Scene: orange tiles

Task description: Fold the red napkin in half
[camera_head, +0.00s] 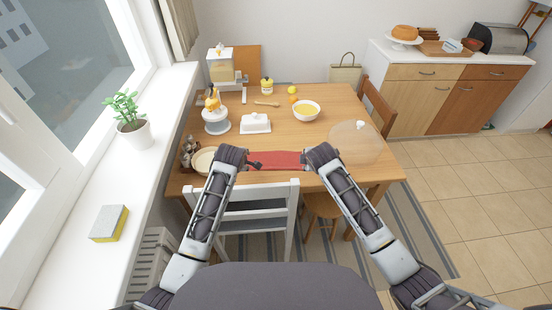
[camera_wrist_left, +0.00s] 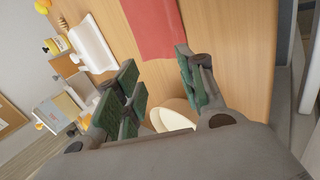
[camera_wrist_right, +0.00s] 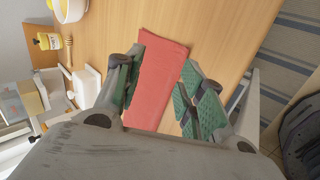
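The red napkin (camera_head: 274,160) lies flat on the wooden table near its front edge, as a narrow strip between my two grippers in the head view. In the left wrist view the napkin (camera_wrist_left: 152,25) lies beyond the fingertips. My left gripper (camera_wrist_left: 160,78) is open and empty, with its fingers spread. In the right wrist view the napkin (camera_wrist_right: 158,75) runs between the spread fingers of my right gripper (camera_wrist_right: 160,80), which is open. I cannot tell whether the fingers touch the cloth. In the head view my forearms hide the napkin's ends.
A cream plate (camera_head: 204,160) sits beside the left gripper. A white butter dish (camera_head: 255,123) and a bowl (camera_head: 306,110) stand behind the napkin. A white chair (camera_head: 258,205) stands at the table's front.

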